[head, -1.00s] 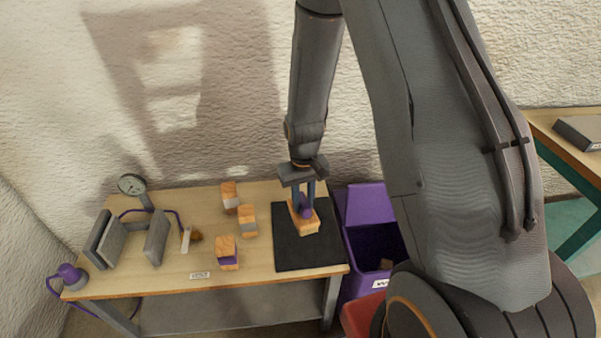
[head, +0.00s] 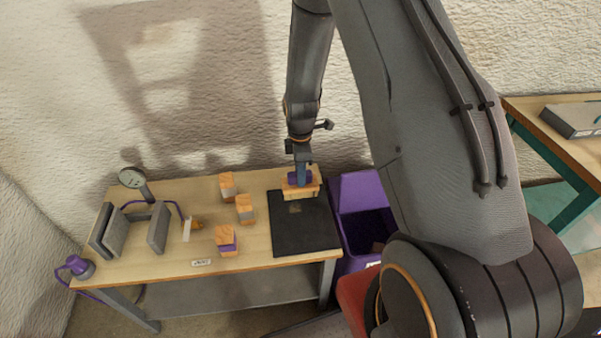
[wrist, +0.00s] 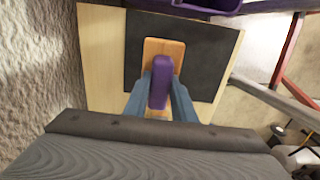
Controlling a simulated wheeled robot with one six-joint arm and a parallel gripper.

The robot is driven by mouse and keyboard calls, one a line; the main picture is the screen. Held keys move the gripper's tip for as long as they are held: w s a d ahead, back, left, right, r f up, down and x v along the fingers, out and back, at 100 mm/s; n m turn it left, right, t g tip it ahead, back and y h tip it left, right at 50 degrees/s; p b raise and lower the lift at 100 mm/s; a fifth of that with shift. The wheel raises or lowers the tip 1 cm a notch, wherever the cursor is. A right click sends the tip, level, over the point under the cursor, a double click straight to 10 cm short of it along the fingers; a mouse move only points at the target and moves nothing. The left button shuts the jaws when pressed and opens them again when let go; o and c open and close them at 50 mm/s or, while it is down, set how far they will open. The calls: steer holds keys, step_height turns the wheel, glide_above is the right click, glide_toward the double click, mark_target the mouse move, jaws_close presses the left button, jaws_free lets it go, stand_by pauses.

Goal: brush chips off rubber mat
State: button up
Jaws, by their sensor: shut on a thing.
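The black rubber mat (head: 305,238) lies flat at the right end of the bench, and it also fills the middle of the wrist view (wrist: 205,62). A small tan patch that looks like chips (head: 295,208) is on the mat's far half. My gripper (head: 300,178) is shut on the purple handle of a wooden brush (head: 302,191) with pale bristles. The brush is at the mat's far edge, just beyond the chips; whether its bristles touch the mat I cannot tell. In the wrist view, the brush (wrist: 164,52) sits between my fingers.
A purple bin (head: 357,193) stands right of the bench. Several wood blocks (head: 227,240), a grey-plated fixture (head: 158,228), a dial gauge (head: 132,178) and a purple lamp (head: 76,267) are to the left. The wall is close behind the bench.

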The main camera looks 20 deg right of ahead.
steer(key=shift+f+b, duration=2.2)
steer(key=shift+f, duration=1.65)
steer(key=shift+a+r, duration=0.15)
steer(key=shift+a, duration=0.1)
steer(key=shift+c, duration=0.3)
steer(key=a, duration=0.3)
steer(key=shift+w+a+f, duration=0.1)
steer(key=shift+w+f, duration=0.15)
jaws_close()
steer(key=shift+w, duration=0.1)
steer(key=shift+s+d+f, duration=0.1)
steer(key=shift+s+d, duration=0.1)
steer(key=shift+d, duration=0.75)
steer(key=shift+s+d, duration=0.15)
steer(key=shift+d, duration=0.8)
step_height(320, 180, up, 4)
steer(key=shift+s+f+p, duration=0.1)
steer(key=shift+f+p, duration=0.1)
steer(key=shift+p, duration=0.7)
steer(key=shift+r+p, duration=1.45)
steer(key=shift+r, duration=0.95)
